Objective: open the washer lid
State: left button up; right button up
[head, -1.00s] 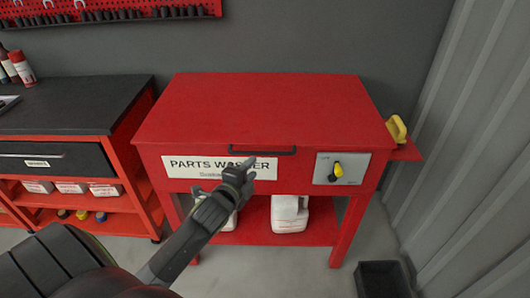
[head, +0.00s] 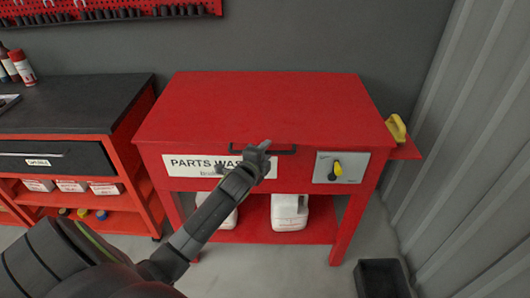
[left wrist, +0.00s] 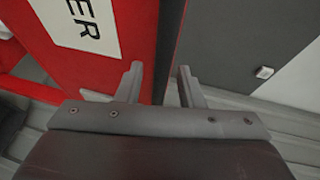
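The red parts washer (head: 250,200) stands against the wall with its flat lid (head: 260,105) shut. A black bar handle (head: 285,151) runs along the lid's front edge, partly hidden by my left gripper. My left gripper (head: 262,148) is in front of the handle, and I cannot tell whether it touches it. In the left wrist view its two fingers (left wrist: 158,76) are apart, with the red front and part of the label (left wrist: 88,22) beyond. No grip on the handle shows. My right gripper is out of view.
A panel with a yellow-and-black knob (head: 337,168) is on the washer's front right. A yellow-handled item (head: 396,128) sits on its right side shelf. A dark-topped bench (head: 70,105) stands left, a black bin (head: 382,279) on the floor right. White jugs (head: 289,211) are underneath.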

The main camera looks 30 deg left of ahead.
pick_arm(q)
grip_shut()
